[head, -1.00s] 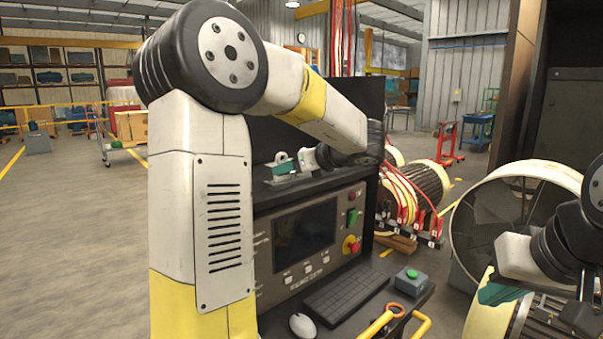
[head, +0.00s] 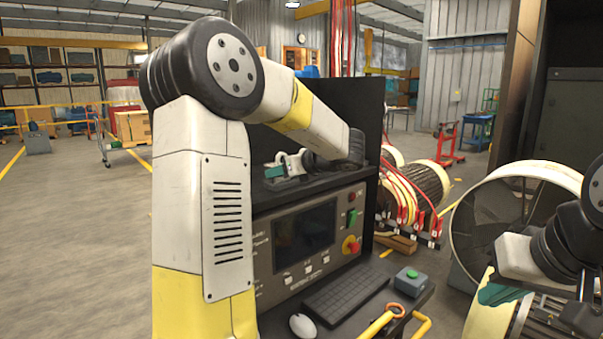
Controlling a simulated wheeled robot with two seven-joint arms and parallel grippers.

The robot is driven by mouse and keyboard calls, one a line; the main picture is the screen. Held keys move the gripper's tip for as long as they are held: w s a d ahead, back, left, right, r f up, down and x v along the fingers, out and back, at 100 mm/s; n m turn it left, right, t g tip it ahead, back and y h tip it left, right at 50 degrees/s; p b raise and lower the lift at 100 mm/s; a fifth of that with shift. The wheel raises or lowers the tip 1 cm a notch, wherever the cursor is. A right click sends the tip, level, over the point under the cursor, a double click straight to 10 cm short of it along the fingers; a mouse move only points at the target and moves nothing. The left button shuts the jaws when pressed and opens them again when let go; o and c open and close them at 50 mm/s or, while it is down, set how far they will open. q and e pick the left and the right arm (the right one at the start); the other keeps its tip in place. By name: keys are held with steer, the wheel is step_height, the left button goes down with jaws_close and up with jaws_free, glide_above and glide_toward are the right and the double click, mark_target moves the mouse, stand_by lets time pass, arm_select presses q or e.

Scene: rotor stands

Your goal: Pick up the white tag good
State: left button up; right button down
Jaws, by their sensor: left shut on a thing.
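My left gripper (head: 274,172) is at the dark shelf above the console screen, its teal fingers pointing left. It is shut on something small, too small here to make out. I cannot tell a white tag apart from the pale parts of the gripper and wrist. My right gripper (head: 503,293) is at the lower right, with a teal finger in front of the large pale ring. Whether it is open or shut does not show.
Below the shelf (head: 318,181) is a console with a screen (head: 304,236), keyboard (head: 345,297) and mouse (head: 302,326). A large pale ring (head: 475,215) and a rotor with red-clipped cables (head: 430,182) are further right.

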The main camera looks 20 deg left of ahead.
mark_target(283, 155)
arm_select(q)
steer(key=shift+r, duration=0.15)
steer(key=shift+r, duration=0.7)
steer(key=shift+s+d+r, duration=0.1)
steer(key=shift+d+r, duration=0.05)
steer(key=shift+r, duration=0.4)
steer(key=shift+s+d+r, duration=0.1)
steer(key=shift+r, duration=0.4)
steer(key=s+d+r, duration=0.1)
steer(key=s+d, duration=0.8)
steer(key=d, duration=0.3)
steer(key=shift+d, duration=0.2)
steer(key=shift+r, duration=0.1)
